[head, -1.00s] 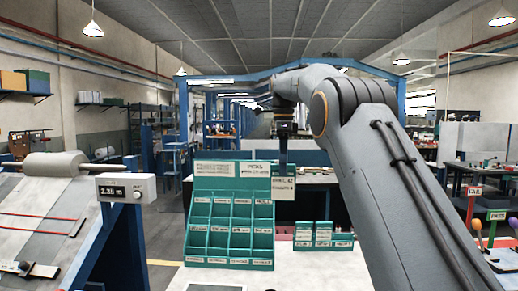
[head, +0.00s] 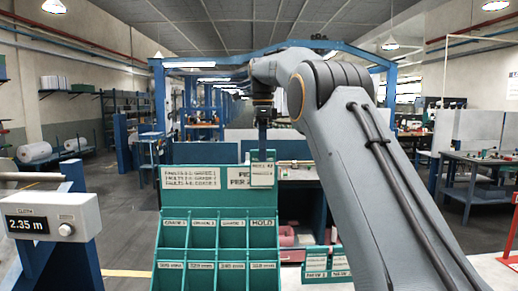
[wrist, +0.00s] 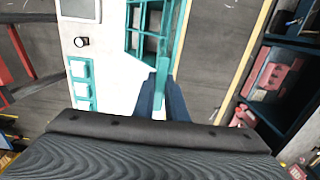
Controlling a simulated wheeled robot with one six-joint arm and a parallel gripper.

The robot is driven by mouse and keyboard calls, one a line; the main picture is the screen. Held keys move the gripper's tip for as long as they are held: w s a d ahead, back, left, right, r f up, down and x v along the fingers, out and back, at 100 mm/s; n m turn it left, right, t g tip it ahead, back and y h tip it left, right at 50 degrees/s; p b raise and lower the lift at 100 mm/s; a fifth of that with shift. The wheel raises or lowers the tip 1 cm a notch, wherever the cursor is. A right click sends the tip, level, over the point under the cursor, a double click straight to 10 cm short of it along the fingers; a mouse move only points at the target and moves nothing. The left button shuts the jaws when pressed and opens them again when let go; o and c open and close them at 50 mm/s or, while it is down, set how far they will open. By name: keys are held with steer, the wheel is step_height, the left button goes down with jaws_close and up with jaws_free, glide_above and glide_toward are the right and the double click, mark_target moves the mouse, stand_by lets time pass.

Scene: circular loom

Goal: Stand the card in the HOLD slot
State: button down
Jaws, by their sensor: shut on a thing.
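The card (head: 262,175), a small printed white label on teal, hangs upright below my gripper (head: 262,151). My gripper is shut on it. The card is in front of or above the right part of the header board of the green rack (head: 188,198); the depth gap is unclear. The HOLD label (head: 263,224) is at the right end of the rack's upper row, below the card. The HOLD slot (head: 263,244) looks empty. In the wrist view my gripper's fingers (wrist: 161,88) point at the rack's side, with the rack (wrist: 131,25) beyond; the card is hard to separate from it.
A small green label holder (head: 328,262) stands right of the rack. A grey readout box (head: 52,227) showing 2.35 m is at the left. In the wrist view a white tabletop (wrist: 105,50) carries the rack. A shelf with red items (wrist: 272,75) is at the right.

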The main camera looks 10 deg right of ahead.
steer(key=shift+w+a+f, duration=0.1)
steer(key=shift+w+f, duration=0.05)
steer(key=shift+w, duration=0.05)
steer(key=shift+f, duration=0.85)
step_height(320, 180, down, 5)
steer(key=shift+r, duration=0.15)
steer(key=shift+f+b, duration=0.5)
steer(key=shift+f, duration=0.65)
stand_by(0.3)
steer(key=shift+f+b, duration=0.95)
steer(key=shift+f, duration=1.3)
steer(key=c, duration=1.7)
jaws_free()
